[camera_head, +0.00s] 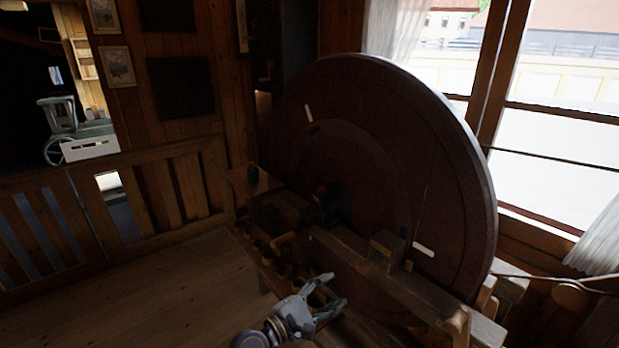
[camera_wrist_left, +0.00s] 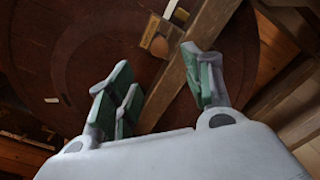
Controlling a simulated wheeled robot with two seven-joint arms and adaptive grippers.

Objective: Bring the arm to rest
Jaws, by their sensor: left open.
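My left gripper (camera_head: 328,297) is low in the middle of the head view, in front of the big wheel's wooden frame. Its green-padded fingers also show in the left wrist view (camera_wrist_left: 165,92). They stand apart with nothing between them. A wooden beam (camera_wrist_left: 190,75) passes behind the fingers in that view. I cannot tell whether the gripper touches anything. My right gripper is in neither view.
A large dark wheel (camera_head: 455,150) stands on a wooden beam frame (camera_head: 345,252) close beyond the gripper. A low bench with several small round pieces (camera_head: 262,245) lies left of it. Open plank floor (camera_head: 150,290) is at the left, before a wooden railing (camera_head: 160,200).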

